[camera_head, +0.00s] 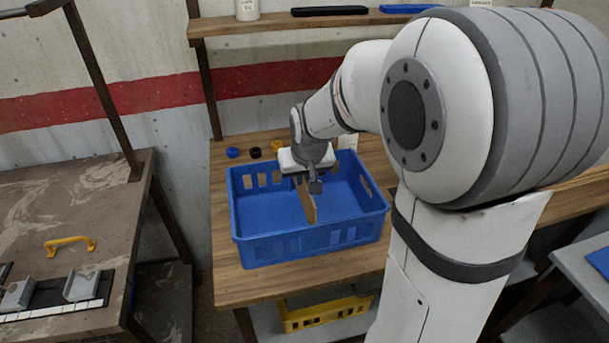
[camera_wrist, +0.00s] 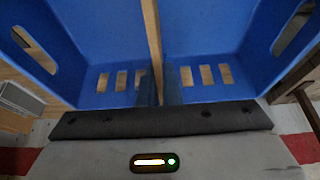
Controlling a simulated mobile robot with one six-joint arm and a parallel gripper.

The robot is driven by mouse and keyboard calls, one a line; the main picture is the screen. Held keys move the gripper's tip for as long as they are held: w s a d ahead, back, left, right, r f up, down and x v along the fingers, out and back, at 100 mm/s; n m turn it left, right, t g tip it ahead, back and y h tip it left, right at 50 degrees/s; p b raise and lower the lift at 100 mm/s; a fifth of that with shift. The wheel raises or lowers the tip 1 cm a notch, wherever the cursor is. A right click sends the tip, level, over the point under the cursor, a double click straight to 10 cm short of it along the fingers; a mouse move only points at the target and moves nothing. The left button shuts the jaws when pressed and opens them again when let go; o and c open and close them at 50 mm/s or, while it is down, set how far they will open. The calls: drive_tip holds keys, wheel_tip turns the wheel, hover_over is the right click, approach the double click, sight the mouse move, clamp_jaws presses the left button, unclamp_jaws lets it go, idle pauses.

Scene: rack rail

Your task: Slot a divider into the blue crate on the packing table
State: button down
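The blue crate (camera_head: 262,252) stands on the wooden packing table (camera_head: 232,287). A thin tan divider (camera_head: 307,205) stands upright inside the crate near its middle, between the two long walls. It also shows edge-on in the wrist view (camera_wrist: 152,35), running down the middle of the picture. My gripper (camera_head: 315,186) points down into the crate. In the wrist view my gripper (camera_wrist: 160,88) has one dark finger on each side of the divider, close against it, so it looks shut on the divider. The divider's lower edge and any slots holding it are hidden.
Blue, black and yellow round pieces (camera_head: 254,152) lie behind the crate. A shelf (camera_head: 275,24) above holds a white container and dark and blue flat items. A yellow crate (camera_head: 325,313) sits below the table. A bench (camera_head: 70,200) with a yellow handle stands left.

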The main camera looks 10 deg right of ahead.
sight(306, 184)
drive_tip(key=shift+f+b, duration=1.95)
drive_tip(key=shift+f, duration=0.55)
drive_tip(key=c, duration=1.5)
unclamp_jaws()
drive_tip(key=shift+c, duration=0.2)
drive_tip(key=v, duration=0.6)
drive_tip(key=shift+s+r, duration=0.15)
drive_tip(key=shift+r, duration=0.2)
drive_tip(key=shift+s+r, duration=0.4)
drive_tip(key=shift+r, duration=0.15)
drive_tip(key=s+f+g+p, duration=0.1)
drive_tip(key=s+p, duration=0.1)
drive_tip(key=s, duration=1.5)
drive_tip(key=shift+s+d+g, duration=0.25)
drive_tip(key=shift+s+g, duration=0.1)
drive_tip(key=shift+g, duration=0.05)
